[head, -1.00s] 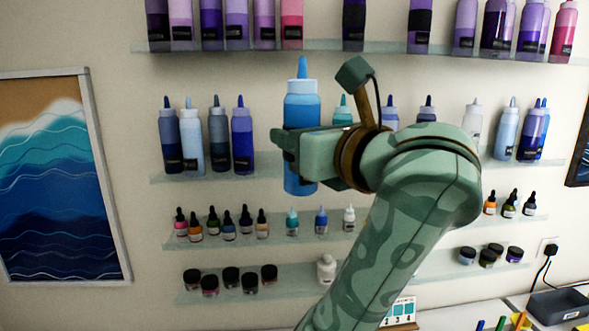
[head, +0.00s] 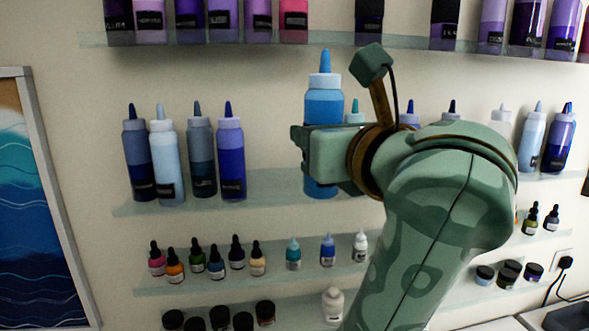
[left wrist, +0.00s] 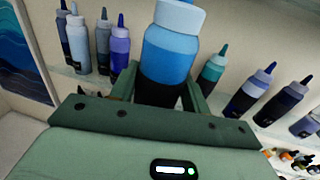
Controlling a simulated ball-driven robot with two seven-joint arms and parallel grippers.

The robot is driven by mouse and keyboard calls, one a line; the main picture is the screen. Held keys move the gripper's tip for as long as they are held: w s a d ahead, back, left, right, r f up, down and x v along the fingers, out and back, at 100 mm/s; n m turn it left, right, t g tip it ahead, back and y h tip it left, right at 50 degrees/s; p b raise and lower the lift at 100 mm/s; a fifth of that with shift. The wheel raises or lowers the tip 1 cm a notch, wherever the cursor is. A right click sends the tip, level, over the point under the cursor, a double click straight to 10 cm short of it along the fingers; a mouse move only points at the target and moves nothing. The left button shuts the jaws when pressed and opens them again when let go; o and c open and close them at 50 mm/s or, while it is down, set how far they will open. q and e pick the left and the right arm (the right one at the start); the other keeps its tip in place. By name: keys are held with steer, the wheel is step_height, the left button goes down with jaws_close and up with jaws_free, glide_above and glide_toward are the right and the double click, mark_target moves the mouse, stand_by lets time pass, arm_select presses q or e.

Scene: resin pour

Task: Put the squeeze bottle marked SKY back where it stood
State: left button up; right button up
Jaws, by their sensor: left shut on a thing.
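A blue squeeze bottle (head: 323,107) with a pale blue collar and blue tip is upright in the jaws of my left gripper (head: 328,155). Its label is hidden by the jaws, so I cannot read SKY. In the left wrist view the bottle (left wrist: 170,52) stands between the two fingers (left wrist: 158,93), with its lower part dark. In the head view its base is near the level of the middle glass shelf (head: 270,187); I cannot tell whether it touches. My right gripper is not in view.
Several blue bottles (head: 231,158) stand left of the held one. A teal bottle (left wrist: 212,68) and darker bottles (left wrist: 250,92) stand to its right. Bare shelf shows between the left group and the held bottle. Small dropper bottles (head: 293,254) line the shelf below; purple bottles (head: 223,20) stand above.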

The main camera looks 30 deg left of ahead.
arm_select(q)
steer(key=w+p+x, duration=0.1)
steer(key=x, duration=0.5)
steer(key=d+f+p+x, duration=0.1)
steer(key=p+x, duration=0.1)
steer(key=x, duration=0.3)
steer(key=w+d+f+p+x, duration=0.1)
steer(key=x, duration=0.5)
steer(key=shift+w+a, duration=0.1)
steer(key=shift+w, duration=0.45)
step_height(320, 180, down, 4)
steer(key=shift+s+r+p, duration=0.1)
steer(key=shift+s+p, duration=0.05)
steer(key=shift+p, duration=0.55)
steer(key=shift+a+f+p, duration=0.1)
steer(key=shift+f+p, duration=0.35)
steer(key=shift+f, duration=0.2)
steer(key=o, duration=0.6)
steer(key=shift+f, duration=0.15)
steer(key=o, duration=0.3)
